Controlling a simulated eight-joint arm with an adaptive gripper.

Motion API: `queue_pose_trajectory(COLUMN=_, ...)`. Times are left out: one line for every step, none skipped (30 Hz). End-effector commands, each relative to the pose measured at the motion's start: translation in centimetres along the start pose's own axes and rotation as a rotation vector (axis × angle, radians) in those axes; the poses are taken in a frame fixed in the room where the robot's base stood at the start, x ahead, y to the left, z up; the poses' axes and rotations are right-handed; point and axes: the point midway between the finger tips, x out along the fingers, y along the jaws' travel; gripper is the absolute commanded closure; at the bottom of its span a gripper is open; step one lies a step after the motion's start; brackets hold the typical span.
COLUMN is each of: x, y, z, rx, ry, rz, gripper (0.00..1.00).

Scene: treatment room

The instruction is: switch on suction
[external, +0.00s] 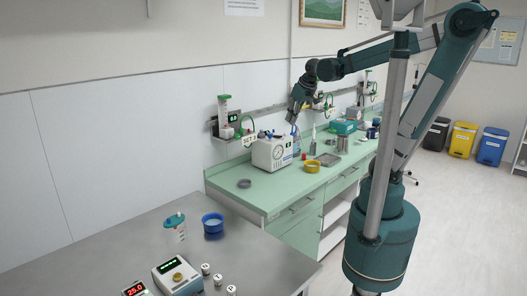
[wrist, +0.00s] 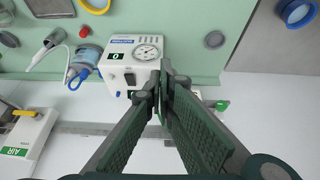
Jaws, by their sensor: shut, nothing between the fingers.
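The suction unit (external: 272,153) is a white box with a round dial gauge, standing on the green counter against the wall. In the wrist view the suction unit (wrist: 119,68) shows the gauge (wrist: 148,50), a small green display reading 0 and a blue label. A dark part lies partly hidden behind my finger. My gripper (external: 293,117) is above the unit, near its top right. In the wrist view my gripper (wrist: 166,78) has its fingertips together, empty, beside the unit's lower right edge in the picture. Contact cannot be told.
A blue-fitted jar (wrist: 86,60) stands close beside the unit. A wall rail (external: 255,118) with outlets runs behind. A yellow ring-shaped dish (external: 312,166) and a metal tray (external: 328,159) lie on the counter (external: 221,182). The grey table (external: 130,255) is in front.

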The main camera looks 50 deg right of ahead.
Motion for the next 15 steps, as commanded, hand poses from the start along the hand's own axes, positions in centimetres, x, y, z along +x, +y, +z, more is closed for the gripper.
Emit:
queue_pose_trajectory(x=-0.1, y=0.4, z=-0.8, rx=0.001, ry=-0.008, rz=0.000, gripper=1.00)
queue_pose_trajectory(x=-0.1, y=0.6, z=-1.2, rx=0.001, ry=-0.013, rz=0.001, gripper=1.00)
queue_pose_trajectory(x=0.0, y=0.8, z=-1.7, rx=0.001, ry=-0.018, rz=0.001, gripper=1.00)
queue_pose_trajectory(x=0.1, y=1.0, z=-2.1, rx=0.001, ry=-0.023, rz=0.001, gripper=1.00)
queue_pose_trajectory(x=0.1, y=1.2, z=-2.5, rx=0.001, ry=-0.027, rz=0.001, gripper=1.00)
queue_pose_trajectory(x=0.2, y=1.5, z=-3.0, rx=0.000, ry=-0.034, rz=0.000, gripper=1.00)
queue_pose_trajectory(x=0.2, y=1.6, z=-3.3, rx=0.001, ry=-0.039, rz=0.000, gripper=1.00)
queue_pose_trajectory(x=0.3, y=1.8, z=-3.6, rx=0.001, ry=-0.043, rz=0.000, gripper=1.00)
queue_pose_trajectory(x=0.4, y=2.1, z=-4.1, rx=0.001, ry=-0.049, rz=0.000, gripper=1.00)
queue_pose_trajectory(x=0.5, y=2.3, z=-4.5, rx=0.001, ry=-0.053, rz=-0.001, gripper=1.00)
queue_pose_trajectory(x=0.6, y=2.5, z=-4.8, rx=0.001, ry=-0.058, rz=-0.001, gripper=1.00)
queue_pose_trajectory(x=0.7, y=2.8, z=-5.3, rx=0.001, ry=-0.064, rz=-0.001, gripper=1.00)
queue_pose_trajectory(x=0.8, y=3.0, z=-5.6, rx=0.001, ry=-0.069, rz=-0.002, gripper=1.00)
queue_pose_trajectory(x=0.9, y=3.2, z=-6.0, rx=0.001, ry=-0.074, rz=-0.002, gripper=1.00)
queue_pose_trajectory(x=1.0, y=3.5, z=-6.5, rx=0.000, ry=-0.080, rz=-0.002, gripper=1.00)
